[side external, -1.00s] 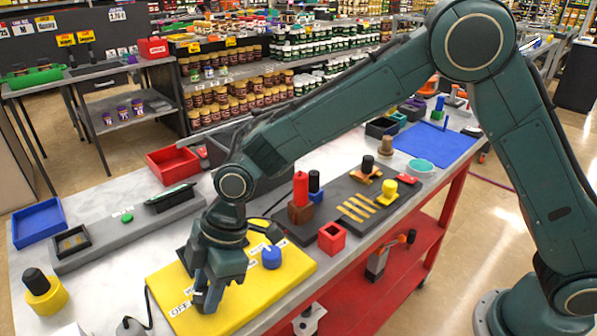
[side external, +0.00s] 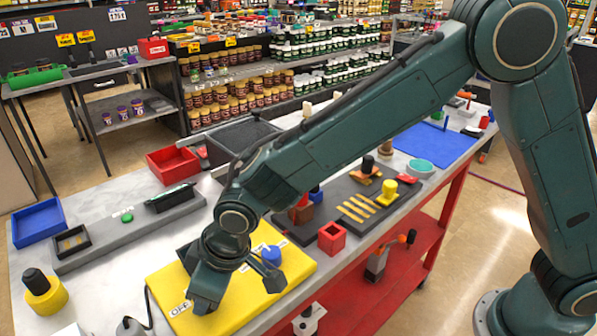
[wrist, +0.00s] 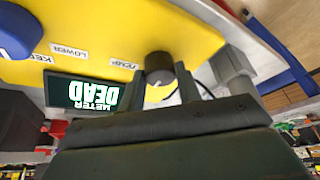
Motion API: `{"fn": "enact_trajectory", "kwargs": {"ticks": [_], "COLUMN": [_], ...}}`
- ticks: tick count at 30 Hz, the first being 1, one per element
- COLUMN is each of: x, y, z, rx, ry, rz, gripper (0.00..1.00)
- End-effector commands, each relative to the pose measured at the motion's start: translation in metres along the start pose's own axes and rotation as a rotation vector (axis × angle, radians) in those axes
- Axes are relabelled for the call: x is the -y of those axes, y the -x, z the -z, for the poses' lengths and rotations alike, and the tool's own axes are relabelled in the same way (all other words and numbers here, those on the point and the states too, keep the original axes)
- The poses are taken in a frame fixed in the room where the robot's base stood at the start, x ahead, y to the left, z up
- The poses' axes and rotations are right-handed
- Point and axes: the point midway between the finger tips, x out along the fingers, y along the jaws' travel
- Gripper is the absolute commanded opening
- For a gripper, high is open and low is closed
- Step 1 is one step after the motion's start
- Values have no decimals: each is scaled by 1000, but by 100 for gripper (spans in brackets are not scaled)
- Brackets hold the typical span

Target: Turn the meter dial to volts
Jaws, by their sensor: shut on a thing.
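The yellow panel (side external: 275,292) lies on the bench, with a blue knob (side external: 271,255) near its right side. My gripper (side external: 205,300) is down at the panel's front left, beside an OFF label (side external: 180,308). In the wrist view the dark round dial (wrist: 159,68) sits between my two fingers, which are shut on it. The side view hides the dial behind my gripper. The meter's dark screen (wrist: 92,92) shows METER DEAD upside down in the wrist view. A small label (wrist: 123,64) beside the dial is hard to read.
A yellow ring with a black knob (side external: 40,292) stands left of the panel. A red open box (side external: 331,238) and a grey board (side external: 360,200) with parts lie to the right. A grey strip (side external: 130,230) runs behind the panel. A cable (side external: 148,305) lies at the panel's left edge.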

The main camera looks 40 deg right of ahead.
Motion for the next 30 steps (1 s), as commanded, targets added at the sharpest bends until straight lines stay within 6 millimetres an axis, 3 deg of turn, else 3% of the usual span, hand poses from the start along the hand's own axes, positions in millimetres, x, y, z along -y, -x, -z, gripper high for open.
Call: {"fn": "enact_trajectory", "kwargs": {"ticks": [14,15,17,30], "x": [0,0,0,0], "y": [0,0,0,3], "z": [0,0,0,0], "rx": [1,1,1,0], "ry": [-15,-15,-15,-15], "rz": [-6,-6,-6,-6], "gripper": [11,41,53,55]}}
